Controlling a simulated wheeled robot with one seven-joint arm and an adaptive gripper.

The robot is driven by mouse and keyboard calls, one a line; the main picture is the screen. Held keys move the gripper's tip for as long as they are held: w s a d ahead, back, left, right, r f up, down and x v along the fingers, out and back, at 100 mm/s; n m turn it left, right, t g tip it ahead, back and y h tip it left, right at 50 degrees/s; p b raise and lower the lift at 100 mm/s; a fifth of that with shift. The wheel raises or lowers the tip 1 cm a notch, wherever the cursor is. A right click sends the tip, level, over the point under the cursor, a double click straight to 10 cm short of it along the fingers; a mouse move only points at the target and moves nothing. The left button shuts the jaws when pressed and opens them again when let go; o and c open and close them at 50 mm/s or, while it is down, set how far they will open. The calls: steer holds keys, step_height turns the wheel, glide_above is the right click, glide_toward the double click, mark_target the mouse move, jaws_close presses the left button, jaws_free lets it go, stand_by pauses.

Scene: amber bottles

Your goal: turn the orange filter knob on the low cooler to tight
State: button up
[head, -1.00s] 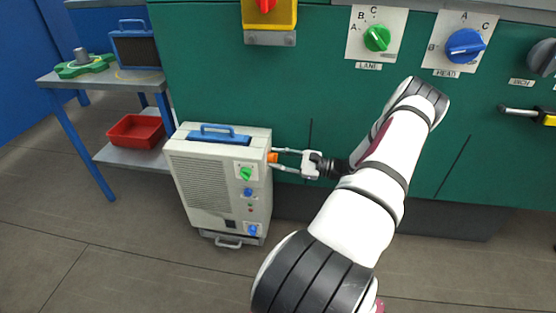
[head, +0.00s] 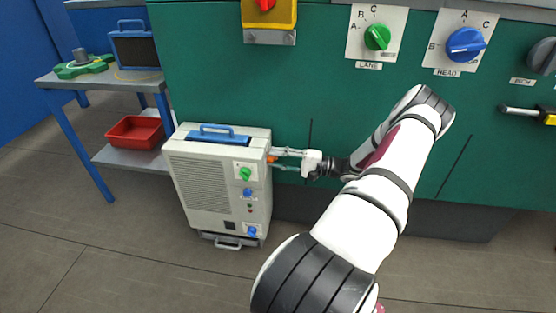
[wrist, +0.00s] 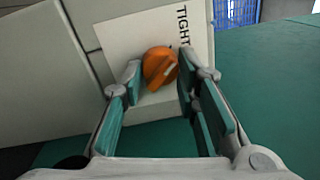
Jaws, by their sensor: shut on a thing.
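The low cooler (head: 205,180) is a pale box with a blue handle, standing on the floor in the head view. Its orange filter knob (head: 271,159) is on the right side, mostly hidden by my fingers. In the wrist view the orange knob (wrist: 160,68) sits on a white plate (wrist: 125,45) marked TIGHT at the upper right. A pale mark on the knob is tilted, rising to the right. My gripper (wrist: 158,85) has a finger on each side of the knob and is shut on it. It also shows in the head view (head: 276,160), reaching from the right.
The green cabinet (head: 240,80) stands close behind the cooler and my arm. It bears a green knob (head: 377,37) and a blue knob (head: 466,44). A metal side table (head: 100,80) with a red bin (head: 135,132) is at the left. The floor in front is clear.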

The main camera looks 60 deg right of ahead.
steer(key=shift+n, duration=0.5)
steer(key=o, duration=1.2)
steer(key=shift+c, duration=0.2)
steer(key=shift+s, duration=0.1)
steer(key=v, duration=1.1)
steer(key=shift+s+d, duration=0.25)
steer(key=shift+s, duration=0.1)
steer(key=shift+f, duration=0.1)
